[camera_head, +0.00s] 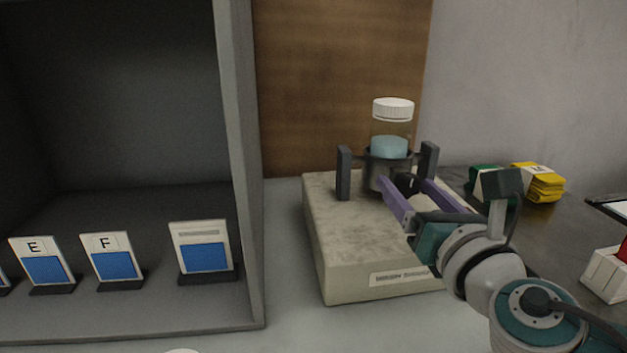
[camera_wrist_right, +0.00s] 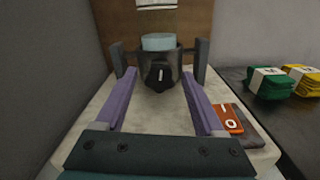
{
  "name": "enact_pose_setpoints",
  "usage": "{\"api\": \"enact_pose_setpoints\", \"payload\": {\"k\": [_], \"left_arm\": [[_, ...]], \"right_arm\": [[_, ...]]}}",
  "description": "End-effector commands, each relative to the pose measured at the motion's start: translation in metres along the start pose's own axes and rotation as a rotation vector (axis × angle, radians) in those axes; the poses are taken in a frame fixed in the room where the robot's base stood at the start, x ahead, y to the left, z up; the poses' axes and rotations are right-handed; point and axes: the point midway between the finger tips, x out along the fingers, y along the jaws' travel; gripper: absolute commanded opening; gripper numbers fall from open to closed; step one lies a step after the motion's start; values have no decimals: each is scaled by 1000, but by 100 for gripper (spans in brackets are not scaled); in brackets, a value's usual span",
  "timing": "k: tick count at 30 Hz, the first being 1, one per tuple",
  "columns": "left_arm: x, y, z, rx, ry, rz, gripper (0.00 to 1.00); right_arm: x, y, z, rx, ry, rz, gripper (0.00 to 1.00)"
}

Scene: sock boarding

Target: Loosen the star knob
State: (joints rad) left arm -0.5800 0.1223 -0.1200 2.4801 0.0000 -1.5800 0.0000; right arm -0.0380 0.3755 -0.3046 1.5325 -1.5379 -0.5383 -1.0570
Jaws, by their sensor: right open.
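The black star knob (camera_wrist_right: 159,78) sits on the front of a dark round holder (camera_wrist_right: 158,58) between two grey posts. The knob also shows in the head view (camera_head: 405,184), partly behind my gripper. A jar (camera_head: 392,128) with a white lid and pale blue contents stands upright in the holder. My right gripper (camera_head: 408,190) is open. Its two purple fingers reach toward the knob, one on each side in the right wrist view (camera_wrist_right: 160,82), with visible gaps between them and the knob. My left gripper is in neither view.
The holder stands on a pale stone-like base (camera_head: 345,250) with a label. An orange switch panel (camera_wrist_right: 229,119) is on its right. Green (camera_head: 486,178) and yellow (camera_head: 538,182) folded bundles lie farther right. A grey cabinet wall (camera_head: 238,160) rises at left, with lettered cards inside.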

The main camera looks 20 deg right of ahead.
Motion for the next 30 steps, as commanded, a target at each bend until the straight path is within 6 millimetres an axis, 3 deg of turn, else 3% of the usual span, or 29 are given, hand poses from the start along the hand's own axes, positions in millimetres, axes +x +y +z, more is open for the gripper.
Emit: {"api": "enact_pose_setpoints", "payload": {"k": [7, 15, 21, 30], "left_arm": [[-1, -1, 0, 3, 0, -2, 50], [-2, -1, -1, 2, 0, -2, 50], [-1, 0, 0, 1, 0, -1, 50], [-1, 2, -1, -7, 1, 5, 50]], "right_arm": [[-12, 0, -1, 0, 4, 1, 71], [-65, 0, -2, 0, 6, 0, 71], [-92, 0, -1, -1, 2, 1, 71], [-100, 0, 0, 0, 0, 0, 71]]}}
